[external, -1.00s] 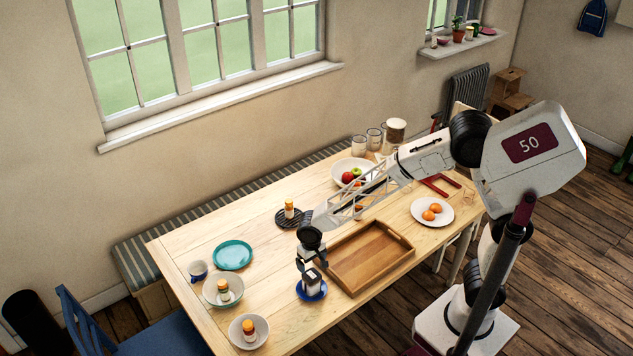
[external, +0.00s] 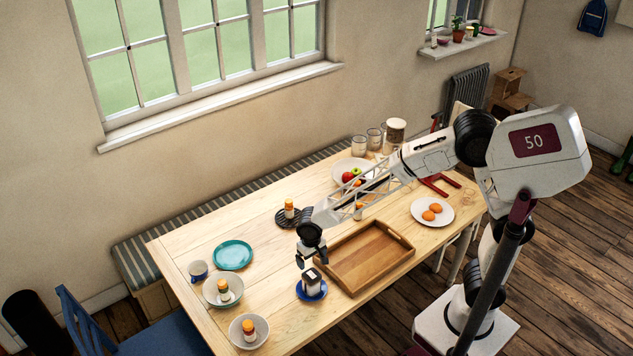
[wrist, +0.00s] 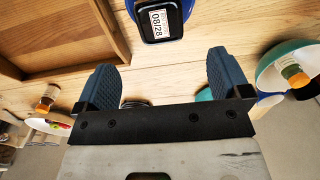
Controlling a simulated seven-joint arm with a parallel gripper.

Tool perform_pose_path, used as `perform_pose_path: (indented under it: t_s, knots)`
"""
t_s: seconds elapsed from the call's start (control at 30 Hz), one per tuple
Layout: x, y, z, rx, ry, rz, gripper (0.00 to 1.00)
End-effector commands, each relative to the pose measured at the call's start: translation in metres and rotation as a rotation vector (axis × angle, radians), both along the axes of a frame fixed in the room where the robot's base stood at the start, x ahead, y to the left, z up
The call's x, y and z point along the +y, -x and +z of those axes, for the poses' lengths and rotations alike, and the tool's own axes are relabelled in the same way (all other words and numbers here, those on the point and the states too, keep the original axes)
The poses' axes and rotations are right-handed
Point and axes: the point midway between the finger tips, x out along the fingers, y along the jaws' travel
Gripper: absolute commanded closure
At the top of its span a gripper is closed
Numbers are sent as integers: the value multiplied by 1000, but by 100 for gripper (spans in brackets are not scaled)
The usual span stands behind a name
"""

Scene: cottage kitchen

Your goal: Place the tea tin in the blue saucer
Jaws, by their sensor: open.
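The tea tin (external: 312,281), dark with a pale label, stands upright in the blue saucer (external: 313,297) near the front edge of the table. In the wrist view the tin (wrist: 160,22) shows its label at the top, with a bit of blue saucer rim (wrist: 188,7) beside it. My gripper (external: 311,261) is open and empty, just above the tin and apart from it. In the wrist view its two fingers (wrist: 163,80) are spread wide with nothing between them.
A wooden tray (external: 345,256) lies close to the right of the saucer. Bowls with orange-and-white bottles (external: 249,343) and a teal plate (external: 233,266) stand to the left. A dark trivet with a bottle (external: 289,208) is behind. Bare table lies left of the saucer.

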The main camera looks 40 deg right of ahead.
Motion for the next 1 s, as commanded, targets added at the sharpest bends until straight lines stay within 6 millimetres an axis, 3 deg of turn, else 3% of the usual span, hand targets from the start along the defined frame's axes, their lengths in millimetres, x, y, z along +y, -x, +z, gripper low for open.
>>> perform_pose_path:
  t_s: [0.27, 0.47, 0.77, 1.0]
  knots:
    - [-8, -1, 5, -3, -2, -1, 5]
    - [-43, -6, 28, -16, -12, -4, 5]
    - [-142, -3, 82, -55, -31, -11, 5]
    - [-224, 17, 118, -90, -38, -14, 5]
